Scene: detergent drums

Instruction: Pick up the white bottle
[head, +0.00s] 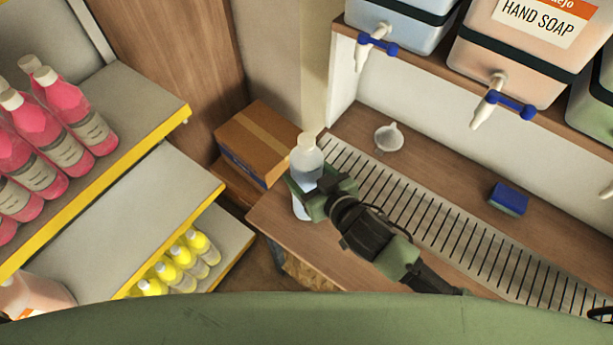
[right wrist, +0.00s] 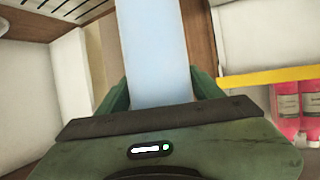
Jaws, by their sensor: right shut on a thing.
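The white bottle (head: 307,155) has a white cap and a pale bluish body, and shows at the left end of the wooden counter in the head view. My right gripper (head: 307,187) is shut around its body from the front right. In the right wrist view the pale body (right wrist: 156,50) runs between the two green fingers (right wrist: 158,92). The gripper hides part of the bottle's lower body. I cannot tell whether its base touches the counter. My left gripper is not in view.
A slatted drain grate (head: 430,215) runs along the counter (head: 345,262). A white funnel (head: 388,138) and a blue sponge (head: 508,199) lie behind it. Soap drums with taps (head: 495,95) stand above. A cardboard box (head: 262,140) is behind the bottle; shelves of pink bottles (head: 62,125) stand left.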

